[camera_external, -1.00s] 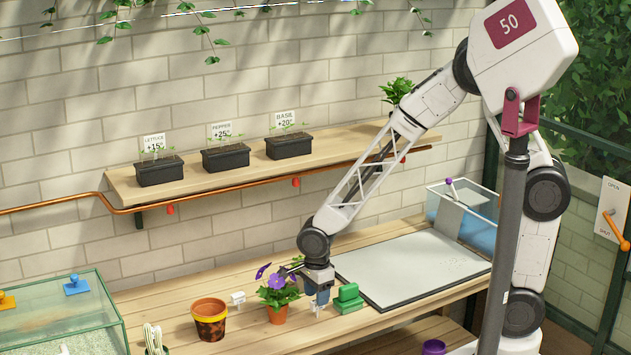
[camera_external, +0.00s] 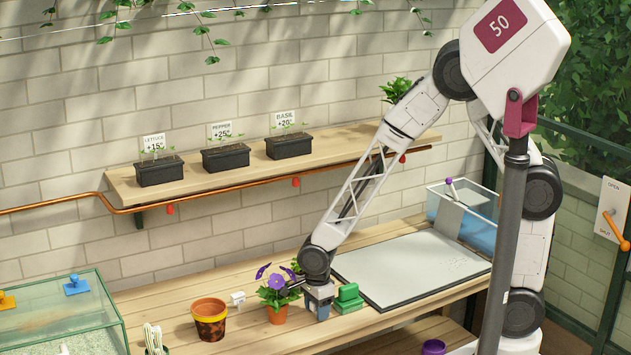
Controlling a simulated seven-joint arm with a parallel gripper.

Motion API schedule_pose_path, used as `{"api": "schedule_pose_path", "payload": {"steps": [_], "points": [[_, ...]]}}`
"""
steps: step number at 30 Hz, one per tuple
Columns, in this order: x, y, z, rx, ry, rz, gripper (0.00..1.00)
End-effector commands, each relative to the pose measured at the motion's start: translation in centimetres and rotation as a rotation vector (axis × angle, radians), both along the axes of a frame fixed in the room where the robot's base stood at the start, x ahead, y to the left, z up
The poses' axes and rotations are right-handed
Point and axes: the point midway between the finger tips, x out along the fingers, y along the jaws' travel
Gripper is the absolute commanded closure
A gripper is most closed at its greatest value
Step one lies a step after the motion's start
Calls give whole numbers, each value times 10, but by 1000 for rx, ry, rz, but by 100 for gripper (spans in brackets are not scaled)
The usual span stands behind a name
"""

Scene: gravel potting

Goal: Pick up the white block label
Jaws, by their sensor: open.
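A small white block-like piece (camera_external: 237,298), which looks like the white block label, stands on the wooden bench between the terracotta pot (camera_external: 209,320) and the potted purple flower (camera_external: 277,298). My gripper (camera_external: 322,314) points down at the bench, right of the flower and just left of the green block (camera_external: 348,298). It is open; its fingertips are small and partly hidden here, and I see nothing held. The white piece is clear of my gripper, on the far side of the flower.
A grey board (camera_external: 410,268) lies on the bench to the right, with a clear bin (camera_external: 463,215) behind it. A glass tank (camera_external: 60,315) stands at the left. A shelf (camera_external: 330,152) with several planters runs above.

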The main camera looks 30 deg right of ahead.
Motion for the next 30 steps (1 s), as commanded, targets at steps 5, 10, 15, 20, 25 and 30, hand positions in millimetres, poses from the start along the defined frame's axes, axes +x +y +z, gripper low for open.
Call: {"api": "schedule_pose_path", "payload": {"steps": [5, 10, 15, 20, 25, 30], "points": [[0, 0, 0, 0, 0, 0, 49], [0, 0, 0, 0, 0, 0, 70], [0, 0, 0, 0, 0, 0, 96], [0, 0, 0, 0, 0, 0, 100], [0, 0, 1, 0, 0, 0, 100], [0, 0, 6, 0, 0, 0, 100]]}}
